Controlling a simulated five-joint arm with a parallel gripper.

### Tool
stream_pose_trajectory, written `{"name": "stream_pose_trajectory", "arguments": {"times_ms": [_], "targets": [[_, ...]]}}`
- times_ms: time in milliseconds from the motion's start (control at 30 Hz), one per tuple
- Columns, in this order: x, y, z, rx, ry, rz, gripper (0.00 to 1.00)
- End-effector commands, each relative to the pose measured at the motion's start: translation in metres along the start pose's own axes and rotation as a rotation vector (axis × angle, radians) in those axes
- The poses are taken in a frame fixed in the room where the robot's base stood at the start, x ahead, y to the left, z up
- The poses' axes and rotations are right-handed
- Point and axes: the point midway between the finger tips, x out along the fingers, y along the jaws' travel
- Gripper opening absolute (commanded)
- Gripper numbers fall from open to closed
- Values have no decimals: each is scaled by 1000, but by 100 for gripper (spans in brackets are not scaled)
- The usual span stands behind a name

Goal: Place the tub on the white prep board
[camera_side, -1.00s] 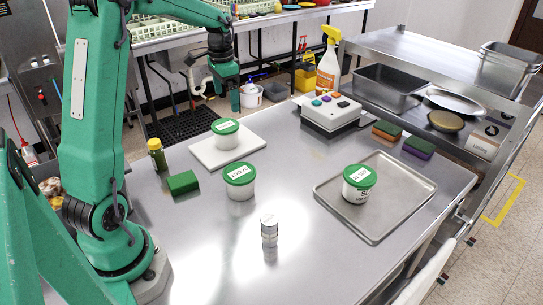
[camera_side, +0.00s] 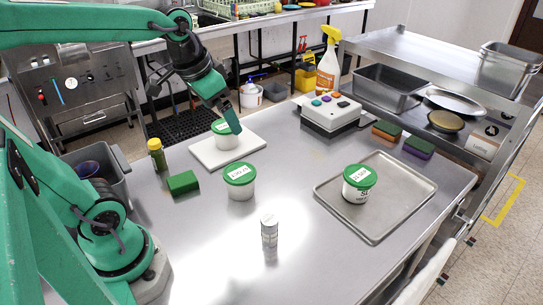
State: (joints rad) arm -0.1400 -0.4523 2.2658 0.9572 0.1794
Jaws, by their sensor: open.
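A white tub with a green lid (camera_side: 226,140) stands upright on the white prep board (camera_side: 205,158). A second such tub (camera_side: 240,188) stands on the bare steel table in front of the board. A third (camera_side: 356,192) stands on the metal tray at right. My gripper (camera_side: 229,112) is open, pointing down at the tub on the board. Its fingertips overlap that tub's lid in the picture and hide part of it. I cannot tell whether they touch it or straddle it.
A green block (camera_side: 183,183) and a small yellow-capped bottle (camera_side: 157,155) stand left of the board. A grey canister (camera_side: 269,231) stands at the front. The metal tray (camera_side: 400,215) has bare room. A button box (camera_side: 331,117) and spray bottle (camera_side: 328,65) stand behind.

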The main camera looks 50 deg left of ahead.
Motion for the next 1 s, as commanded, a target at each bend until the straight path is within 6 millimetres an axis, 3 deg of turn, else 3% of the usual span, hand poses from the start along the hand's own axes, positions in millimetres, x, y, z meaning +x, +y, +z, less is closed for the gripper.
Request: {"name": "stream_pose_trajectory", "arguments": {"times_ms": [200, 400, 1000], "targets": [[-8, 27, 35, -25, 76, 23, 100], [-7, 40, 56, -46, 116, 42, 100], [-7, 43, 61, -52, 125, 48, 100]]}}
